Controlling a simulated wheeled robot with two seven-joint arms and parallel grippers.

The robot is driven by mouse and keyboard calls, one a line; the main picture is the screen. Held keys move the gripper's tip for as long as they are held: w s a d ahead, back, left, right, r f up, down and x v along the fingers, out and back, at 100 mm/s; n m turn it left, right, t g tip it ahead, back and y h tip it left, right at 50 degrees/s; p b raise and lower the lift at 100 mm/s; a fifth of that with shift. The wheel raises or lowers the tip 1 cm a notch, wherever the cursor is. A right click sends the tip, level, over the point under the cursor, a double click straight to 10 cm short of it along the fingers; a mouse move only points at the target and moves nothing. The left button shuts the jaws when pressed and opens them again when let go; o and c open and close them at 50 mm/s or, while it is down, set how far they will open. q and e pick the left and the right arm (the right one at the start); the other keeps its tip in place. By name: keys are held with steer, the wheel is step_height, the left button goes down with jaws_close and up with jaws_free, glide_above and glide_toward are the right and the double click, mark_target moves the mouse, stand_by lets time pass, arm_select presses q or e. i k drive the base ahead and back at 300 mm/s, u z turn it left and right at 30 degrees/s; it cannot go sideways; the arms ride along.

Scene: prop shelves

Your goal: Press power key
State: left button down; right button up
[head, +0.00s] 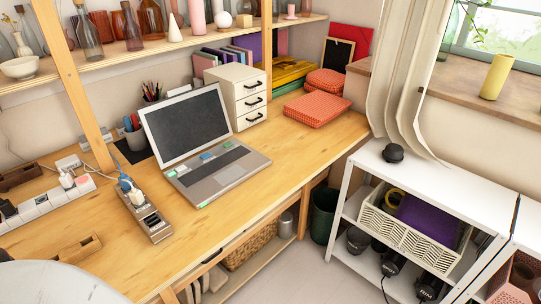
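An open laptop (226,176) sits on the wooden desk, its dark screen (187,124) tilted back and facing the front. Small green and blue patches lie along the keyboard area and front edge. I cannot tell which mark or key is the power key. A brown power strip (155,226) with plugs in its far end lies left of the laptop. A white power strip (40,204) with plugs lies further left. Neither my left nor my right gripper shows in the head view.
A white drawer box (238,96) stands behind the laptop and red folded cloths (317,108) lie to its right. A pencil holder (152,92) is at the back. A rounded white shape (60,284) fills the bottom left corner. The desk front (285,190) is clear.

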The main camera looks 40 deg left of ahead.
mark_target(183, 167)
steer(key=z, duration=0.55)
steer(key=i, duration=1.75)
steer(key=u, duration=2.55)
